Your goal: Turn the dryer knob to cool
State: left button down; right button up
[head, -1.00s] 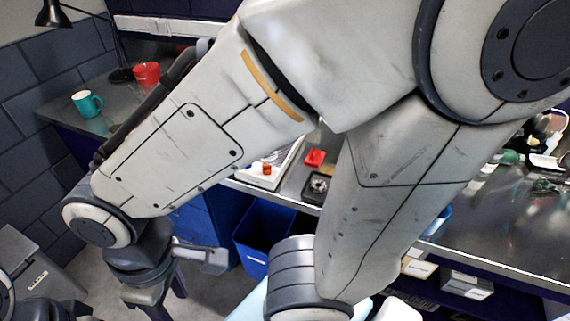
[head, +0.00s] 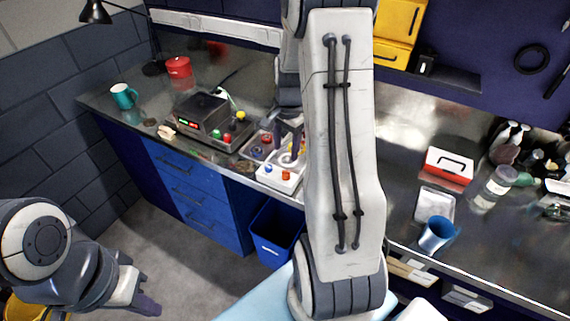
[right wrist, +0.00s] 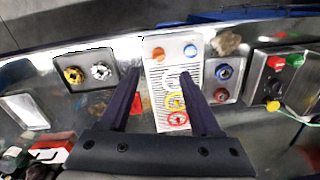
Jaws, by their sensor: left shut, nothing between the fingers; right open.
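A white ribbed unit (head: 279,180) on the bench has an orange knob (right wrist: 158,54) and a blue knob (right wrist: 190,50) at its front edge, with coloured rings behind them. My left gripper (head: 150,303) is shut and empty, low at the left, away from the bench.
A dark box (head: 200,112) with a lit display and green, red and yellow buttons stands left of the units. A blue cup (head: 437,234) and red case (head: 449,165) stand right of my arm.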

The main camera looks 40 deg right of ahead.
aim_at(286, 171)
jog(key=f, duration=0.3)
jog(key=f+p, duration=0.1)
jog(key=f, duration=0.3)
jog(key=f+p, duration=0.1)
jog(key=f, duration=0.2)
jog(key=shift+w+d+f, duration=0.2)
jog(key=shift+d+f, duration=0.05)
jog(key=shift+f, duration=0.05)
jog(key=shift+c, duration=0.3)
grip_shut()
